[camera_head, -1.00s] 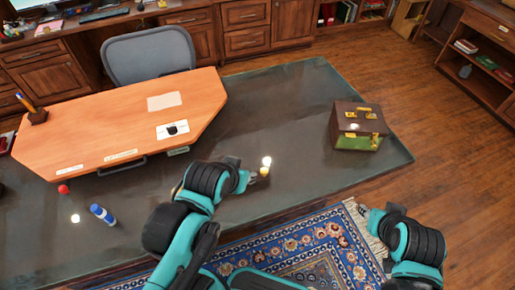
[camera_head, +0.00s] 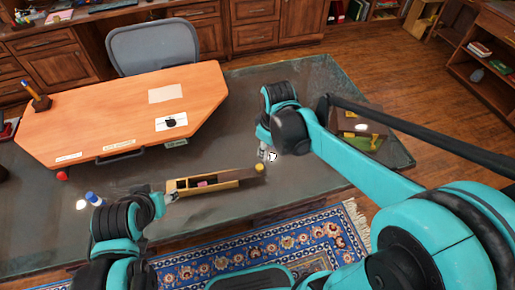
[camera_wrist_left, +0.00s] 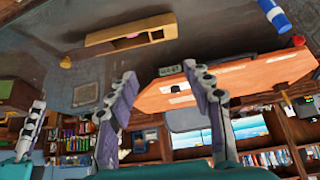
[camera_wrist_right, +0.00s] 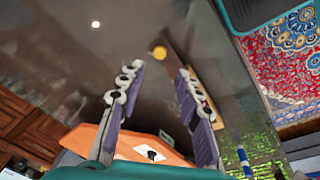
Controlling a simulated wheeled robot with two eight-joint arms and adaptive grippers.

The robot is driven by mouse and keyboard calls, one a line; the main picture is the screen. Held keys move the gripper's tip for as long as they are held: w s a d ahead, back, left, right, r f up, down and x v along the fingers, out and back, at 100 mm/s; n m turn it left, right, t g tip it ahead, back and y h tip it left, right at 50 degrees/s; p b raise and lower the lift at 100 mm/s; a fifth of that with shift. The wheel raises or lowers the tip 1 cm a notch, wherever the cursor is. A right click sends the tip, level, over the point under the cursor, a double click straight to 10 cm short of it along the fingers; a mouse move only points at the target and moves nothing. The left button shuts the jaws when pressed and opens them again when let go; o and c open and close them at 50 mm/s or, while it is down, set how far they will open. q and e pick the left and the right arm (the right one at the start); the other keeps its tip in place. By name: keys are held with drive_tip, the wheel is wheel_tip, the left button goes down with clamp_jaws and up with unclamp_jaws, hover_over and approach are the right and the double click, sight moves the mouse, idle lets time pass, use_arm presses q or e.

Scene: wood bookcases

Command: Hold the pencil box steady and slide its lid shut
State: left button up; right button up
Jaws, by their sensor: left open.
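The pencil box (camera_head: 210,189), long and light wooden, lies on the dark table in the head view, its top partly open with something pink inside. Its brown lid (camera_head: 250,176) extends at the right end. The box (camera_wrist_left: 150,37) also shows in the left wrist view. My left gripper (camera_head: 173,194) is at the box's left end, open; its fingers (camera_wrist_left: 163,76) are apart with nothing between them. My right gripper (camera_head: 267,154) is just beyond the box's right end, above the table; its fingers (camera_wrist_right: 158,73) are apart and empty. Contact with the box cannot be told.
A yellow round thing (camera_head: 259,167) is close by the lid's right end. A blue bottle (camera_head: 92,198) and a red thing (camera_head: 62,176) are at the left. An orange desk board (camera_head: 130,110) lies behind. A brown case (camera_head: 365,130) is partly hidden by my right arm.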

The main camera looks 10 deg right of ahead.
use_arm(q)
drive_tip(key=o, duration=0.5)
drive_tip(key=m+g, duration=0.7)
drive_tip(key=m, duration=1.1)
hover_over(196, 184)
drive_tip(key=s, duration=0.1)
drive_tip(key=f, duration=1.6)
drive_tip(key=shift+s+d+f, duration=0.2)
drive_tip(key=shift+f, duration=0.05)
wheel_tip(196, 184, down, 7)
drive_tip(key=shift+f, duration=0.15)
use_arm(e)
drive_tip(key=w+a+f+n+g, duration=0.1)
drive_tip(key=w+f+n+g, duration=0.1)
drive_tip(key=w+f+n, duration=0.1)
wheel_tip(196, 184, down, 2)
drive_tip(key=shift+w+a+f, duration=0.1)
drive_tip(key=shift+w+a, duration=0.25)
drive_tip(key=shift+w, duration=0.15)
